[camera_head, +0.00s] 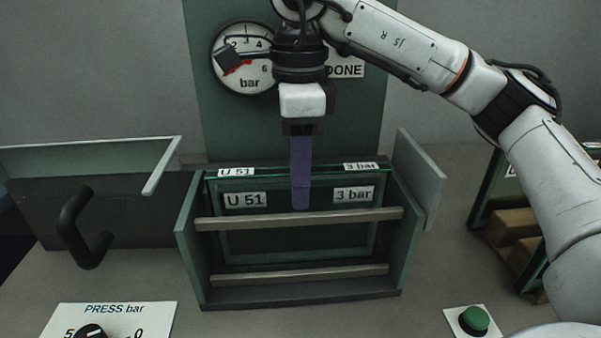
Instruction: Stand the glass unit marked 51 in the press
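The glass unit (290,225), a dark green framed pane, stands upright in the press (190,245). It sits behind two horizontal bars and between green side walls. Its front face and top edge carry labels "U 51" and "3 bar". My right gripper (300,203) is above the press, pointing down. One purple finger lies in front of the unit's upper middle. The other finger is hidden, so I cannot tell whether they are clamped on it. My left gripper is not in view.
A pressure gauge (245,57) and a partly covered "DONE" sign (345,70) are on the back panel. A flap with a black handle (78,225) is left. A PRESS bar dial (90,332), a green button (475,320) and a rack (490,190) stand nearby.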

